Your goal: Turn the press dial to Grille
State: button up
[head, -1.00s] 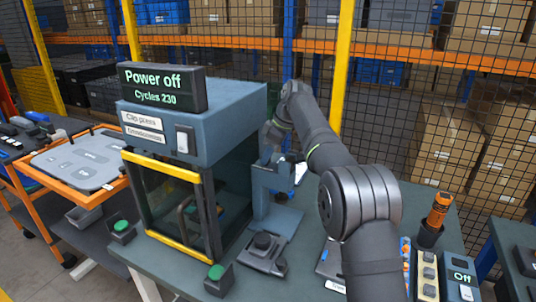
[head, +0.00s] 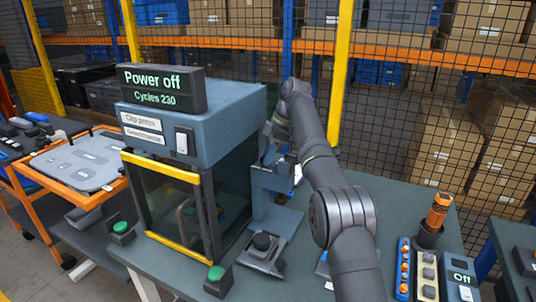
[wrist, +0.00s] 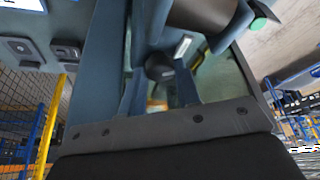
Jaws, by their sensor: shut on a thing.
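The blue-grey press (head: 225,115) stands on the bench, with "Power off" and "Cycles 230" on its display (head: 160,88). My gripper (head: 268,155) is at the right side of the press, partly hidden by my own arm. In the wrist view, my gripper (wrist: 159,90) has a dark round knob (wrist: 160,66) between its fingers. It appears to be the press dial, with the fingers shut on it. The dial's markings and pointer cannot be read, so its setting cannot be told.
A black knob on a base plate (head: 262,241) stands below my gripper. Green buttons (head: 216,273) flank the press front. An orange-handled tool (head: 438,208) and a small "Off" box (head: 461,278) stand at right. A mesh fence closes the back.

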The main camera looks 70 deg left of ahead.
jog(key=o, duration=1)
